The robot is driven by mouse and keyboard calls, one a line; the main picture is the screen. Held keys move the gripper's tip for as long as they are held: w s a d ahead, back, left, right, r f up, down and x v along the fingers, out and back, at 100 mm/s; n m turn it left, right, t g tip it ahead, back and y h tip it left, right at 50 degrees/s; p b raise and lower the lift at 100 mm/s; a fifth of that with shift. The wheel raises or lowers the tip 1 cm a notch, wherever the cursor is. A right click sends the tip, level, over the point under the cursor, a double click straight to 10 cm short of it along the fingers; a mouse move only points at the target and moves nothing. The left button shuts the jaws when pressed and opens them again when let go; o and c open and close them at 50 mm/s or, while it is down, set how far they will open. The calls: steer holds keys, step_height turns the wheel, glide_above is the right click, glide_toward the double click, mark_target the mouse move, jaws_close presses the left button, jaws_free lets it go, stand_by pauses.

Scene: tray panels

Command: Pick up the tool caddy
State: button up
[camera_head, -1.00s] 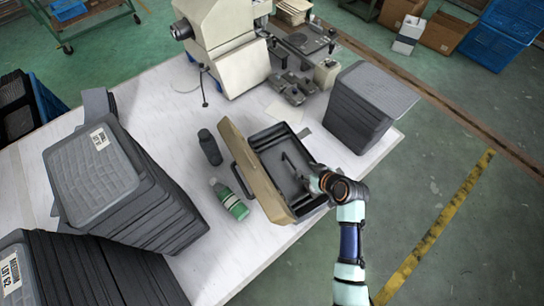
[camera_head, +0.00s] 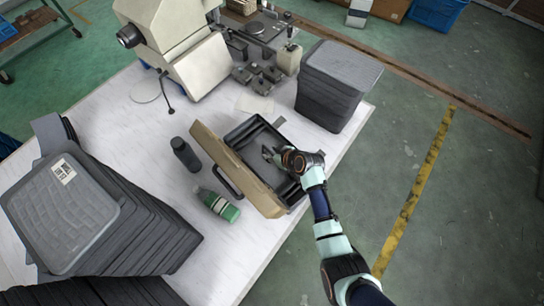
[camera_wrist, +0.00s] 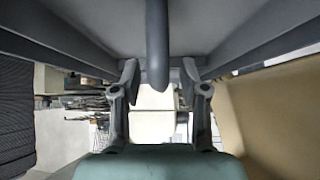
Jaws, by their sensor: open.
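The tool caddy (camera_head: 248,131) looks like an open dark grey tray on the white table, with a tall tan panel (camera_head: 232,168) along its left side. My gripper (camera_head: 270,154) is over the inside of the caddy. In the wrist view, my gripper (camera_wrist: 160,72) is open, with one finger on each side of a grey rounded bar (camera_wrist: 157,35) that looks like the caddy's handle. I cannot tell whether the fingers touch it. The caddy's grey walls (camera_wrist: 245,45) spread out on both sides. My arm hides part of the caddy's right end.
A stack of grey trays (camera_head: 338,80) stands behind and right of the caddy. A larger stack (camera_head: 70,215) stands at the left. A cream machine (camera_head: 175,40) stands behind.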

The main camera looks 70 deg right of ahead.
jaws_close()
steer(key=shift+r, duration=0.1)
stand_by(0.5)
